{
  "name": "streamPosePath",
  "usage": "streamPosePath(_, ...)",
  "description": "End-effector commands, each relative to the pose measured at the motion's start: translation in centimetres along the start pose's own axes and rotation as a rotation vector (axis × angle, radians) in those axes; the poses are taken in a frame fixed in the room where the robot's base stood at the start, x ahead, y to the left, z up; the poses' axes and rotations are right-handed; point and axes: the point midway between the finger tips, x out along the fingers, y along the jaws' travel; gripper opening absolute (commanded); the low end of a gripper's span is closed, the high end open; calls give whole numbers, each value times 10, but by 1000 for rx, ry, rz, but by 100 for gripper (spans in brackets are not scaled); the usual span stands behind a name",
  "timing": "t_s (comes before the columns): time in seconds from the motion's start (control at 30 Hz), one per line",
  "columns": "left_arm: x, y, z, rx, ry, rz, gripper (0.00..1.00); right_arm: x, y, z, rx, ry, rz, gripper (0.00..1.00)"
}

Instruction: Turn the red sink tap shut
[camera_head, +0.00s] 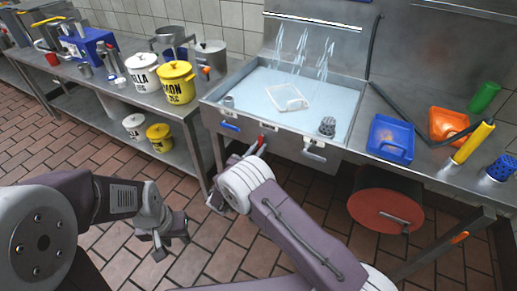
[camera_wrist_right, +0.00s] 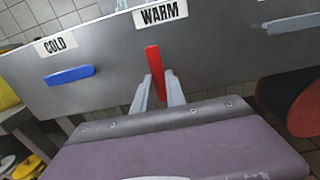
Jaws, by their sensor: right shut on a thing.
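The red sink tap (camera_head: 261,141) is on the sink's front panel under the WARM label. In the right wrist view its red handle (camera_wrist_right: 154,62) stands nearly upright, tilted slightly. My right gripper (camera_head: 254,149) is at the tap. In the wrist view its two grey fingers (camera_wrist_right: 157,90) are shut on the handle, one on each side. My left gripper (camera_head: 170,238) hangs low at the left, over the floor, with its fingers apart and empty. The sink (camera_head: 350,92) holds water, and several streams (camera_head: 301,52) fall into it.
A blue handle (camera_wrist_right: 69,75) lies level under the COLD label. Another handle (camera_head: 314,150) is on the panel's right. A blue tray (camera_head: 391,139) stands on the right counter, buckets (camera_head: 178,84) on the left. A red drum (camera_head: 386,205) is below the counter.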

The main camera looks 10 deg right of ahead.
Motion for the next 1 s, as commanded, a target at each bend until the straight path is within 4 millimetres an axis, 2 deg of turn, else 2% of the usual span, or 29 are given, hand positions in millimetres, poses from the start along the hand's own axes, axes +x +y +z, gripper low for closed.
streamPosePath(0.67,-2,0,0,0,0,0,36,0,-1,0,-19,1,0,0)
streamPosePath(1.0,-18,0,-2,0,0,0,36,0,-9,4,-213,0,1,0)
